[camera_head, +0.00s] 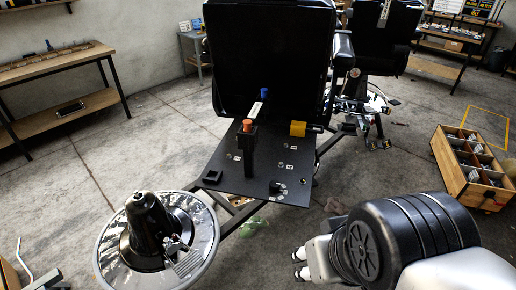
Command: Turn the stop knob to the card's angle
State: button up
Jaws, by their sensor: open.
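A black panel (262,171) lies tilted in front of the black barber chair (270,55). A small dark knob-like part (278,187) sits near its lower right edge; I cannot tell if it is the stop knob, nor read its angle. An orange-topped black post (248,124) stands on the panel, with a blue-topped piece (265,93) behind it and a yellow block (297,128) to the right. A white strip (256,109) and small white labels (237,157) show; I cannot tell which is the card. My gripper (300,264) is open and empty, right of and below the panel.
A round chrome base with a black column (150,230) stands at the lower left. A wooden crate of parts (478,168) stands at the right. A wooden bench (60,80) is at the left. Floor left of the panel is clear.

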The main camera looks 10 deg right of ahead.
aim_at(274, 185)
jog(key=u, duration=0.45)
jog(key=l+u, duration=0.1)
jog(key=u, duration=0.4)
jog(key=i+u, duration=0.1)
jog(key=u, duration=0.35)
jog(key=l+u, duration=0.1)
jog(key=u, duration=0.35)
jog(key=l+u, duration=0.1)
jog(key=u, duration=0.85)
jog(key=l+u, duration=0.1)
jog(key=u, duration=0.85)
jog(key=z, duration=3.65)
jog(key=i+l, duration=0.05)
